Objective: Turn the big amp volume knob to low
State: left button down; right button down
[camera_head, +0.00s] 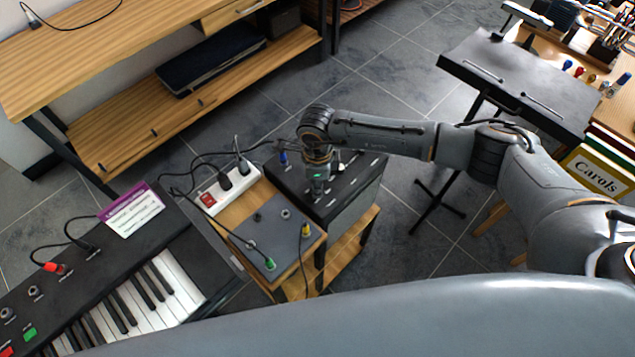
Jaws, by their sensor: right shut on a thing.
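The black amp (352,208) stands on a small wooden stand in the middle of the view. My right arm reaches in from the right, and my right gripper (318,190) points down at the amp's top panel near its left side. The gripper is shut on what appears to be the big volume knob, which the fingers hide. The knob's setting cannot be read. A small green light shows on my gripper. My left gripper is not in view.
Left of the amp are a grey pedal box (272,232) with coloured plugs and a white power strip (228,188) with cables. A keyboard (130,290) is at the lower left. A black stand table (515,82) and a wooden shelf (110,135) stand farther back.

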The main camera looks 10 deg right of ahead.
jog(key=shift+f+m, duration=0.1)
jog(key=shift+m, duration=0.3)
jog(key=m+b, duration=0.2)
jog(key=m, duration=0.1)
jog(key=shift+f, duration=0.1)
jog(key=m+b, duration=0.1)
jog(key=m, duration=0.3)
jog(key=shift+b, duration=0.4)
jog(key=m+b, duration=0.1)
jog(key=m, duration=0.4)
jog(key=m+b, duration=0.1)
jog(key=m, duration=0.3)
jog(key=shift+m, duration=0.4)
jog(key=c, duration=1.2)
grip_release()
